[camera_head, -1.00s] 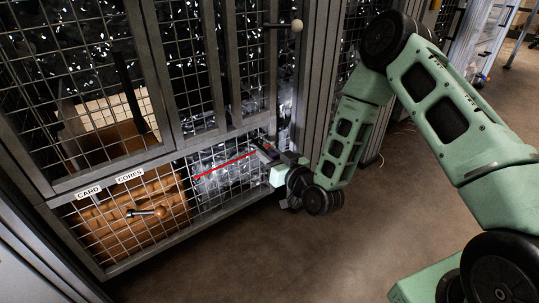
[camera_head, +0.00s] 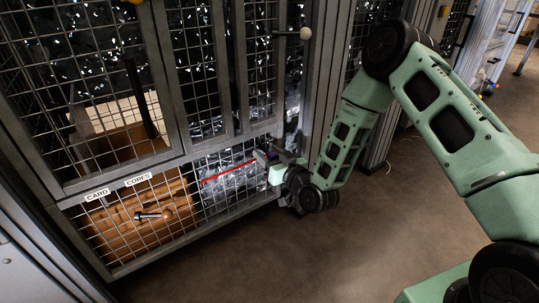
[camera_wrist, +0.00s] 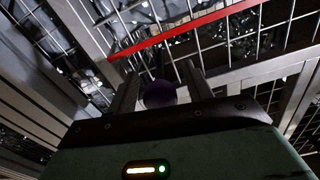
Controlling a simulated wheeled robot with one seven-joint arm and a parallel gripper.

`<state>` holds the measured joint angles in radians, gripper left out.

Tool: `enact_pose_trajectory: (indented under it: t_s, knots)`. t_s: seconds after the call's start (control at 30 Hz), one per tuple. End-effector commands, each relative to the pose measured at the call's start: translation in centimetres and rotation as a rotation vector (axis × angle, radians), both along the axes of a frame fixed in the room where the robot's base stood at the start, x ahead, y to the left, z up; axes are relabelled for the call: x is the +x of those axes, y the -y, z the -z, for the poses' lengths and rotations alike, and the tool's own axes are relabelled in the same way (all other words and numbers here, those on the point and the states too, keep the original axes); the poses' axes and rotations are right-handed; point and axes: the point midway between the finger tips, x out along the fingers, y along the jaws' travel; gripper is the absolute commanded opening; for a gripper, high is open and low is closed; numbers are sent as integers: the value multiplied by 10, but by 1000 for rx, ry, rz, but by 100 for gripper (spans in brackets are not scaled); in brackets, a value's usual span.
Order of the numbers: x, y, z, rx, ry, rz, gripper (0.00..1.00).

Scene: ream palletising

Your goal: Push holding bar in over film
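A thin red bar (camera_head: 228,171) runs slantwise across the mesh of the lower cage bay; I cannot tell if it is the holding bar. It also crosses the upper part of the wrist view (camera_wrist: 185,36). Pale, crumpled, shiny film (camera_head: 232,184) lies behind the mesh there. My gripper (camera_head: 270,158) is at the right end of the red bar, close to the cage front. In the wrist view a round dark purple knob (camera_wrist: 160,94) shows between my two fingers, which stand apart with narrow gaps beside it.
Left of the film is a bay of brown card cores (camera_head: 125,225) with a handle (camera_head: 153,215) and a label (camera_head: 137,179). A pale round knob (camera_head: 305,33) sticks out above my gripper. Metal posts stand close on the right. The floor (camera_head: 230,255) in front is clear.

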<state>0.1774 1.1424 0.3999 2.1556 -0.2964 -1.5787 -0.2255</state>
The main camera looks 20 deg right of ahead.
Motion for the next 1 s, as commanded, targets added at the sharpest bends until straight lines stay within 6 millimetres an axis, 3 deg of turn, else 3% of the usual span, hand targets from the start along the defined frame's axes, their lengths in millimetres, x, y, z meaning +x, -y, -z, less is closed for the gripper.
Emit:
enact_pose_trajectory:
  t_s: [0.27, 0.8, 1.0]
  knots:
    - [-17, 5, -1, -1, -5, -2, 51]
    - [-134, 45, 0, 2, -9, 5, 51]
    - [-156, 52, 2, 1, -8, 3, 51]
